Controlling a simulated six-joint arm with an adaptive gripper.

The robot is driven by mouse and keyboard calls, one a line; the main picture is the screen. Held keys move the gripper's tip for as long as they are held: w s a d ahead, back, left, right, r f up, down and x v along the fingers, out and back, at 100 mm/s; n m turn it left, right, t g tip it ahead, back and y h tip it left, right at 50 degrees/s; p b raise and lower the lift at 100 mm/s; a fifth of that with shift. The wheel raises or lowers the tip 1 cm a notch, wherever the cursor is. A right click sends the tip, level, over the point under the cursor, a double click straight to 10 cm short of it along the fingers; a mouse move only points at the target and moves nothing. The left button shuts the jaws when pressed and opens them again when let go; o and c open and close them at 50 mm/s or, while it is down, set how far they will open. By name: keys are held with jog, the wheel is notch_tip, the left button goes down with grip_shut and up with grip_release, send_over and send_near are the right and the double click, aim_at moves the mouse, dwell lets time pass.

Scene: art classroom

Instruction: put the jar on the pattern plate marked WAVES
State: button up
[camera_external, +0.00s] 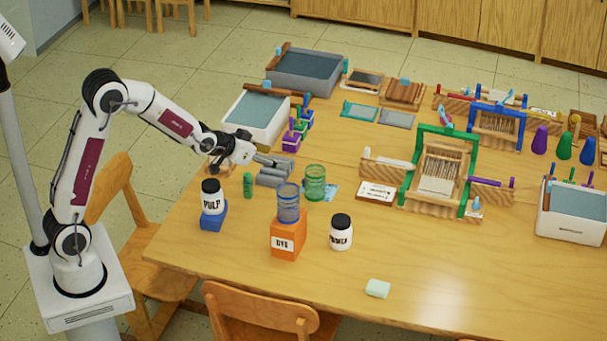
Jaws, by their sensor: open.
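Several jars stand on the near left of the table. A white jar with a black lid marked PULP (211,201) is on a blue block. A second white jar with a black lid (341,237) has a label I cannot read surely. A clear blue jar (288,206) is on an orange box marked DYE, and a clear green jar (315,186) stands behind it. A white plate with dark lettering (376,192) lies right of the green jar; I cannot read WAVES on any plate. My gripper (279,163) is open, low over the table, left of the green jar, holding nothing visible.
The orange box (287,240) stands in front. A green-framed loom (440,170) stands to the right.

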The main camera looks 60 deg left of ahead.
jog(key=s+d+r+g, duration=0.1)
jog(key=s+d+r, duration=0.2)
jog(key=s+r, duration=0.4)
jog(key=s+d+r+m+g, duration=0.1)
jog(key=s+d+g, duration=0.1)
jog(key=s, duration=1.5)
jog(key=s+d+r+g+h, duration=0.1)
jog(key=s+d, duration=0.3)
jog(key=s, duration=1.3)
jog(key=shift+m+g+h, duration=0.3)
jog(key=shift+m+g, duration=0.1)
jog(key=shift+g, duration=0.2)
